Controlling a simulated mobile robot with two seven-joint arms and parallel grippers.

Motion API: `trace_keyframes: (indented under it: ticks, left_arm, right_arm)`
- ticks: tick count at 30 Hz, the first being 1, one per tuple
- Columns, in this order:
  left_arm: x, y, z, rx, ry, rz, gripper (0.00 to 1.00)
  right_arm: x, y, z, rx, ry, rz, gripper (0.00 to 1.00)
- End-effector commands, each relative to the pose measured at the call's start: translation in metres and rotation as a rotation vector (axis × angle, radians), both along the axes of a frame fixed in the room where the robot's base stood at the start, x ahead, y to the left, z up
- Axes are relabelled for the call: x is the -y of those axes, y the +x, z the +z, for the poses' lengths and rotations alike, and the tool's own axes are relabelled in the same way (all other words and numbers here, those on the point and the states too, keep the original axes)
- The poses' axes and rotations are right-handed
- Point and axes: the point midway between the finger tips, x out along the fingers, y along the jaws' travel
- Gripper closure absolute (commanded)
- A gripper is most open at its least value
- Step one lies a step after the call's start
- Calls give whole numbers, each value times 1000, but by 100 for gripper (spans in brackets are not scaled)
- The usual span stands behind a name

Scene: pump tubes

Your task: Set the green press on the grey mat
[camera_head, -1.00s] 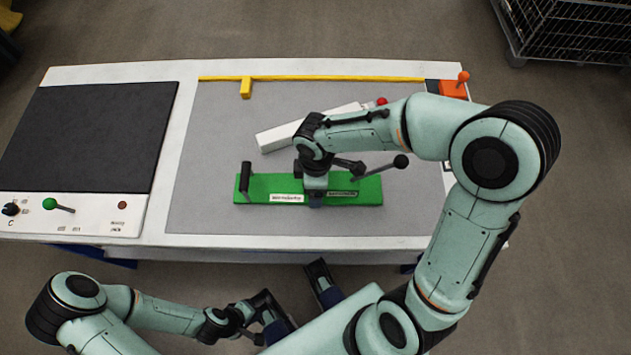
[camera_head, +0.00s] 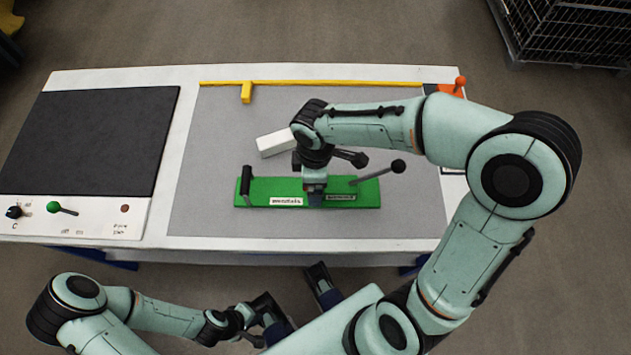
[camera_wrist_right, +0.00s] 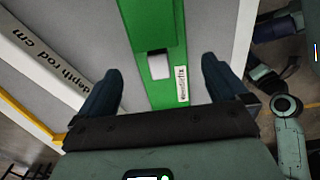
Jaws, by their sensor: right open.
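The green press (camera_head: 318,190) is a long green bar with a black upright handle at its left end and a black-knobbed lever at its right. It lies on the grey mat (camera_head: 210,150), near the mat's front middle. My right gripper (camera_head: 315,200) is over the press's middle; its fingers partly show and hide some of the bar. In the right wrist view, the open fingers (camera_wrist_right: 160,75) stand on both sides of the green bar (camera_wrist_right: 152,30), with gaps between. My left gripper (camera_head: 302,305) is open and empty in front of the table's edge.
A white depth rod (camera_head: 275,143) lies behind the press, partly hidden by my right arm. A yellow rail (camera_head: 330,82) runs along the mat's back edge, with a yellow block (camera_head: 246,93). A dark panel (camera_head: 90,140) and a green-knobbed lever (camera_head: 55,207) are at left.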

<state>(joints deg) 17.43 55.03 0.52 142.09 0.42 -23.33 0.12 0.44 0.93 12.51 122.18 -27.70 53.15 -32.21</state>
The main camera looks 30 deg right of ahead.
Motion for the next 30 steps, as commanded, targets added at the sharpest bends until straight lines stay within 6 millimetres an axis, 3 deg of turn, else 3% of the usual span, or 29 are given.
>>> trace_keyframes:
  ticks: [3, 10, 30]
  left_arm:
    - [0, -2, 6, -9, -1, -2, 100]
    - [0, -5, 11, -20, -3, -4, 100]
    - [0, -5, 11, -21, -3, -5, 100]
  right_arm:
    - [0, 1, 30, 5, 0, 0, 0]
    - [0, 0, 62, 1, 0, 1, 0]
    - [0, 0, 69, -1, -1, 1, 0]
